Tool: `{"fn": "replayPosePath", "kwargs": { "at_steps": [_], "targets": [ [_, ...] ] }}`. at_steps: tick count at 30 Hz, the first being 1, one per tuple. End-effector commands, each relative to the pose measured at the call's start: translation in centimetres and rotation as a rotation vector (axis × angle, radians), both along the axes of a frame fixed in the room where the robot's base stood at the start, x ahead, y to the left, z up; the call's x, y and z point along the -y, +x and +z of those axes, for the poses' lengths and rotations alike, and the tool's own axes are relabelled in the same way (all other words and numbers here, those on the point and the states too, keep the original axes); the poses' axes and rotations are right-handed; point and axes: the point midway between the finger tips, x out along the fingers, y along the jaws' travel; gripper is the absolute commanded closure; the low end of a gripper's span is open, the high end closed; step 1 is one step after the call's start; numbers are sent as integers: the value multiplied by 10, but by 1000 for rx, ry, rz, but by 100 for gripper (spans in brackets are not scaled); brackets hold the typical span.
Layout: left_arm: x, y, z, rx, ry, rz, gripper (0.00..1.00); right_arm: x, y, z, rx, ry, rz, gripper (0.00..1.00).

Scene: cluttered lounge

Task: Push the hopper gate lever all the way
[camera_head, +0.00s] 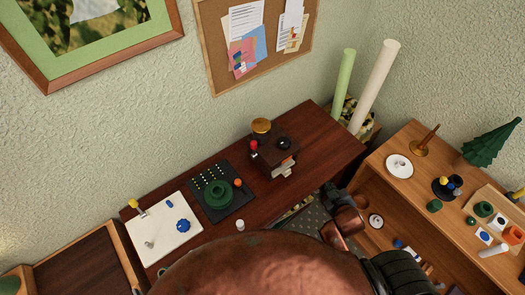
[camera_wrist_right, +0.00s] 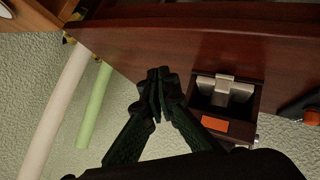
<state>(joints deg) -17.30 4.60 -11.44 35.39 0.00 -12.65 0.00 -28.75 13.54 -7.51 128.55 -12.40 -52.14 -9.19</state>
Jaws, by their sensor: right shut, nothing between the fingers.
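The hopper is a dark brown box (camera_head: 268,154) on the dark wooden table, with an amber-topped round part behind it and a black knob on top. A red ball (camera_head: 254,145), which looks like the lever's knob, sits at its left side. In the right wrist view the box (camera_wrist_right: 256,104) shows an open front, a grey T-shaped piece (camera_wrist_right: 228,88) and an orange label. My right gripper (camera_wrist_right: 158,76) is shut and empty, beside the box and apart from it. In the head view its dark fingers (camera_head: 329,190) are to the right of the box. My left gripper is out of view.
A black panel (camera_head: 238,204) with a green dial and a white board (camera_head: 160,240) with knobs stand left of the hopper. Green (camera_head: 343,85) and white (camera_head: 376,85) tubes stand behind. A lighter wooden table (camera_head: 410,190) with many small objects is at the right.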

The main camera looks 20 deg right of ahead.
Motion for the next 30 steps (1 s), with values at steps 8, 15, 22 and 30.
{"fn": "replayPosePath", "kwargs": {
  "at_steps": [8, 15, 22, 30],
  "targets": [
    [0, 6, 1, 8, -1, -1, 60, -13, 74, 47, 293, -307, 310, 100],
    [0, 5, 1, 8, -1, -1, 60, -83, 105, 81, 610, -632, 767, 100],
    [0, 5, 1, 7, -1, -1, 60, -132, 89, 80, 784, -766, 1057, 100],
    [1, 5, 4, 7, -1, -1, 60, -151, 95, 79, 825, -786, 1121, 100]
  ]
}}
